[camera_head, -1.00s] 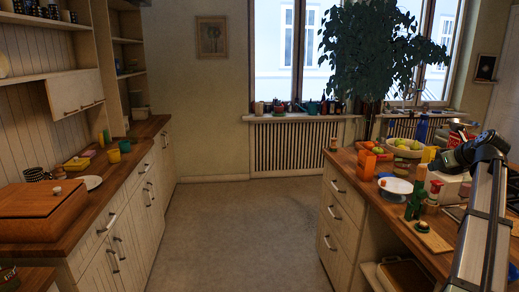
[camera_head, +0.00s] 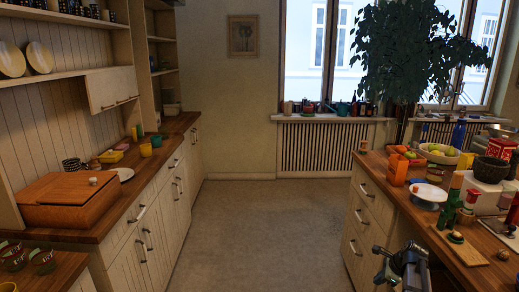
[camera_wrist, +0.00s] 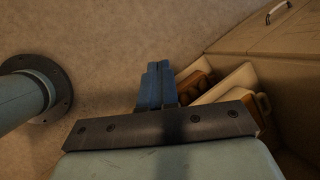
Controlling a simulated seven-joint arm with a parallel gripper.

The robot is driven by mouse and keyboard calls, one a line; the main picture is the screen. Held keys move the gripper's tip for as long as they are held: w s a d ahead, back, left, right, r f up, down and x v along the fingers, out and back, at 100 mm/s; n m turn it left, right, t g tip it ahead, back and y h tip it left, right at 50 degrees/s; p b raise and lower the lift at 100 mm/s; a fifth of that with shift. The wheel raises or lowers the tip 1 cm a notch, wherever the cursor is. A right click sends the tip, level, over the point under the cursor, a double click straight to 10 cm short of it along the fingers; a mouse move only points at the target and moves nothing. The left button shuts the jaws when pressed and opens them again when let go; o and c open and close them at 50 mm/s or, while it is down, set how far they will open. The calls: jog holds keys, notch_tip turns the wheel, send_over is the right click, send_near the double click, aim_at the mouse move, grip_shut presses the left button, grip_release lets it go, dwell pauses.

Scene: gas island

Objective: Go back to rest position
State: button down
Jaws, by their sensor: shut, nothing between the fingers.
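My gripper (camera_head: 384,266) is low at the right in the head view, in front of the island's side and below the counter's edge. In the wrist view its blue fingers (camera_wrist: 157,86) are together with nothing between them. They point at bare floor (camera_wrist: 110,45), beside the island's lower shelf. My gripper touches no object that I can see.
The left counter holds a wooden box (camera_head: 70,203). The floor between is clear.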

jog(key=s+a+f+n+g, duration=0.3)
jog(key=s+a+f+n, duration=0.2)
jog(key=s+a+f, duration=0.5)
jog(key=s+a+f+n+g, duration=0.2)
jog(key=s+a+f+n, duration=0.45)
jog(key=f, duration=0.65)
jog(key=s+a+f+n+g+h, duration=0.1)
jog(key=s+a+f+n+g, duration=0.1)
jog(key=s, duration=0.7)
jog(key=s+a+f+n+g+h, duration=0.1)
jog(key=s+a+f+n, duration=0.3)
jog(key=s, duration=0.6)
jog(key=s+a+f+n+g+h, duration=0.1)
jog(key=s+a+f+n, duration=0.3)
jog(key=s, duration=0.6)
jog(key=shift+a+n+g, duration=0.4)
jog(key=shift+n+g, duration=0.25)
jog(key=shift+g, duration=0.25)
jog(key=shift+s, duration=0.1)
